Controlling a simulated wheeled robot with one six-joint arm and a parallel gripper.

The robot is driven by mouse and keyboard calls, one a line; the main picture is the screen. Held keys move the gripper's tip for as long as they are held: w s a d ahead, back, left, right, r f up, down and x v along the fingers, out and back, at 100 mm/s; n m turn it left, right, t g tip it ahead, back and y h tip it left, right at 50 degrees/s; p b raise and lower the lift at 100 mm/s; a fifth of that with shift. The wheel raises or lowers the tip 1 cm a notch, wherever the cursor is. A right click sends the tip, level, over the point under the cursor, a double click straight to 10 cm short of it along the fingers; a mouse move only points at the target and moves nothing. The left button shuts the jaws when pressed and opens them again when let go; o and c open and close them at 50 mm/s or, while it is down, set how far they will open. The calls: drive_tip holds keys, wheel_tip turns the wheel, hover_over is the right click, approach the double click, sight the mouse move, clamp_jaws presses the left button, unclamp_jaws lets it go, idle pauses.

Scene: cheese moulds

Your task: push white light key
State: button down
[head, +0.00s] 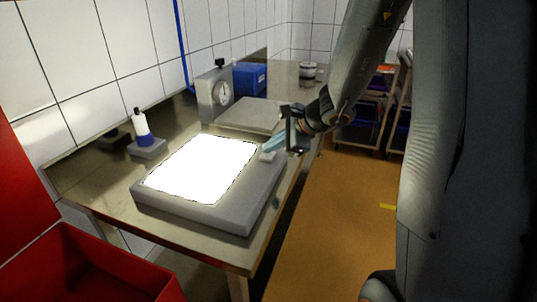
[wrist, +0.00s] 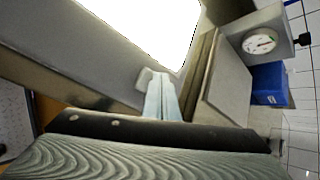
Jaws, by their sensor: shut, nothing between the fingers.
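The grey light box (head: 222,213) lies on the steel table, and its top panel (head: 203,168) glows bright white. The small white key (head: 267,156) sits on the box's top at its right far corner, beside the panel. My gripper (head: 270,147) has pale blue fingers, shut and empty, angled down to the key. In the wrist view the fingertips (wrist: 161,78) are close beside the key (wrist: 143,79) and partly overlap it. I cannot tell whether they touch it.
A scale with a round dial (head: 222,93) and a blue box (head: 249,78) stand behind the light box. A bottle (head: 142,127) stands on a small block at the left. A red bin (head: 100,268) is at front left. Open orange floor (head: 340,230) lies right of the table.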

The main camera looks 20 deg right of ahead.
sight(271, 156)
drive_tip(key=shift+f, duration=0.1)
idle(0.4)
drive_tip(key=shift+r+p, duration=0.4)
drive_tip(key=shift+r, duration=0.4)
wheel_tip(271, 156, up, 6)
drive_tip(key=p, duration=0.4)
